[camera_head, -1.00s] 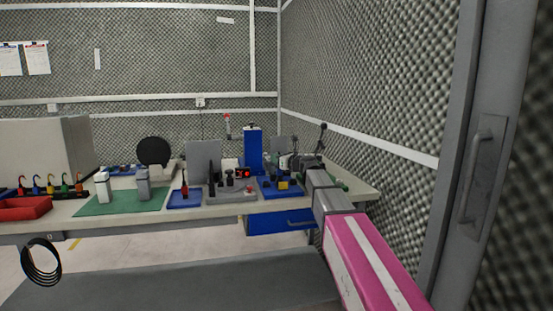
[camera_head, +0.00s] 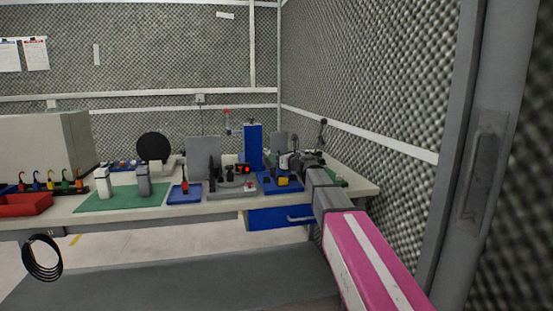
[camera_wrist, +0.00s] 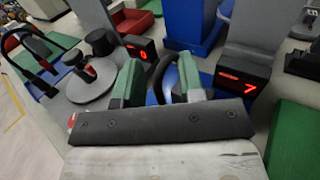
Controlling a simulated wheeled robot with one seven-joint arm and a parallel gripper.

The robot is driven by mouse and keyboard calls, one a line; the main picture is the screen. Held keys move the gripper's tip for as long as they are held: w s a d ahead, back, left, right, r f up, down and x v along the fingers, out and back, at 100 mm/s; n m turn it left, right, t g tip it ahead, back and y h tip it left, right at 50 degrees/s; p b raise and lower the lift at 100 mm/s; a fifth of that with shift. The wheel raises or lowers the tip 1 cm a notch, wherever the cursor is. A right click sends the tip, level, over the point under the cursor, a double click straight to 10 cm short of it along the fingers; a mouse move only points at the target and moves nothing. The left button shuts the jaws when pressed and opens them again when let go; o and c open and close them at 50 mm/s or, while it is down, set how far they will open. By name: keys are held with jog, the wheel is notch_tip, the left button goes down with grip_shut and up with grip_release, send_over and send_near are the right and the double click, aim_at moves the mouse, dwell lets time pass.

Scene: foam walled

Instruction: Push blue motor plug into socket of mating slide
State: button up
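My gripper (camera_wrist: 161,78) shows in the wrist view as two green fingers with a wide gap between them, behind a dark cross bar. A black curved cable or loop and part of a blue surface show between and beyond the fingers. No held object is clear there. In the head view my arm reaches the right part of the bench, and the gripper is too small and cluttered to read. A blue tray (camera_head: 266,186) with a small yellow block (camera_head: 283,181) lies just left of the arm's end. I cannot tell the blue motor plug or the mating slide apart from the clutter.
Two black boxes with red digits (camera_wrist: 142,52) (camera_wrist: 243,77) stand near the fingers. A grey disc (camera_wrist: 97,85) is to their left. A tall blue column (camera_head: 253,147) stands behind. A green mat (camera_head: 122,199) and a red bin (camera_head: 24,204) lie left. A foam wall borders the right.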

jog(key=v, duration=1)
jog(key=shift+s+d, duration=0.25)
jog(key=shift+s, duration=0.05)
